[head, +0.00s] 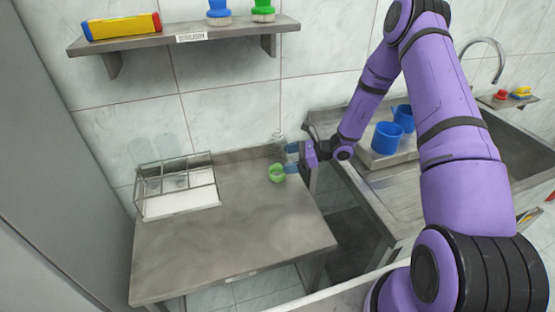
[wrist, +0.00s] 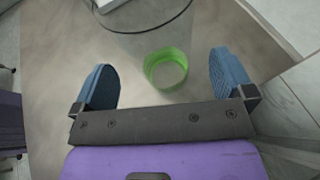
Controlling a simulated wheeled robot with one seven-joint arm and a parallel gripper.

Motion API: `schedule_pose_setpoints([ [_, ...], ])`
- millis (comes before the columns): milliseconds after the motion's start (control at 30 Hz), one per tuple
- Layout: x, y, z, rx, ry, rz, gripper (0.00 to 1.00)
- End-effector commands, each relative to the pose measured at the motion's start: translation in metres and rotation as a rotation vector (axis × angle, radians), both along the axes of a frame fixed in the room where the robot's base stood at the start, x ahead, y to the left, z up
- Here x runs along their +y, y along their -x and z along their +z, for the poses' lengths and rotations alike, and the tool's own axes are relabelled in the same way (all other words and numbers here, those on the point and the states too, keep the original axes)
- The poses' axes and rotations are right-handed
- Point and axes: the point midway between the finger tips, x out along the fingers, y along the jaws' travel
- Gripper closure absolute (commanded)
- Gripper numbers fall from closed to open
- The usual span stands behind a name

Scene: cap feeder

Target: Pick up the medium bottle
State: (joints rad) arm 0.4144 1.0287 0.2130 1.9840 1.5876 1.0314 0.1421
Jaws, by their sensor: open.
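A small clear bottle (head: 279,142) stands near the back edge of the steel table, beside my gripper; its lower part is hard to make out. A green ring-shaped piece (head: 276,173) is just in front of it. In the wrist view the green piece (wrist: 165,68) lies between and beyond my fingertips, with a clear, see-through rounded shape (wrist: 150,25) above it. My gripper (head: 292,158) is open, its blue fingers spread, and it holds nothing. It also shows in the wrist view (wrist: 165,80). I cannot tell which bottle is the medium one.
A wire-framed rack (head: 178,208) stands at the table's left, with clear bottle-like shapes (head: 165,147) behind it. The table (head: 235,235) is clear in front. A sink counter (head: 400,180) with blue mugs (head: 387,137) is at right. A wall shelf (head: 180,40) hangs above.

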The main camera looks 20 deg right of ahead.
Motion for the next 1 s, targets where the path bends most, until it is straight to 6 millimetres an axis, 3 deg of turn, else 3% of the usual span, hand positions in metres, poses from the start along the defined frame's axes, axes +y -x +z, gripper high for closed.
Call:
schedule_pose_setpoints([
  [200, 0.028, -0.011, -0.01, 0.0, -0.001, 0.004, 0.0],
  [467, 0.032, -0.014, -0.012, 0.0, 0.0, 0.001, 0.0],
  [500, 0.032, -0.014, -0.012, 0.0, 0.0, 0.001, 0.02],
  [700, 0.032, -0.013, -0.012, -0.001, 0.0, 0.001, 0.48],
  [733, 0.032, -0.013, -0.012, -0.001, 0.0, 0.001, 0.52],
  [1000, 0.032, -0.013, -0.012, -0.001, 0.0, 0.001, 0.52],
])
